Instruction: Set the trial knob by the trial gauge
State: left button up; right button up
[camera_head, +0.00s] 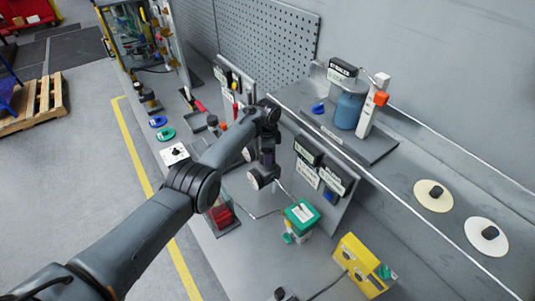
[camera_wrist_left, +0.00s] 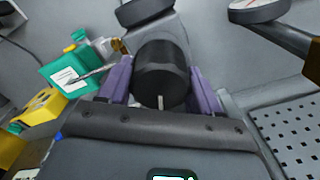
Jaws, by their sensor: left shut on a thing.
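My left gripper (camera_head: 267,167) reaches down over the bench at the middle of the head view. In the left wrist view, its two purple fingers (camera_wrist_left: 159,72) are shut on a black round knob (camera_wrist_left: 161,78), one on each side. The knob has a short white mark on its near rim. A round gauge (camera_wrist_left: 258,9) with a white face and a red needle is cut off by the top edge there; its reading is not clear. A round white-faced thing (camera_head: 254,179) sits beside the gripper in the head view. The knob is hidden in the head view. My right gripper is not visible.
A green box (camera_head: 302,214) with a white label stands right of the gripper, with a yellow box (camera_head: 362,266) beyond it. Dark labelled panels (camera_head: 325,170) stand close behind. A blue jar (camera_head: 348,109) is on the back ledge. Knobs and fixtures line the bench leftwards.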

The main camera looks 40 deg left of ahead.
pick_arm(q)
jog(key=o, duration=1)
jog(key=shift+o, duration=0.2)
jog(key=shift+r, duration=0.45)
notch_tip(320, 180, up, 10)
jog(key=shift+f, duration=0.1)
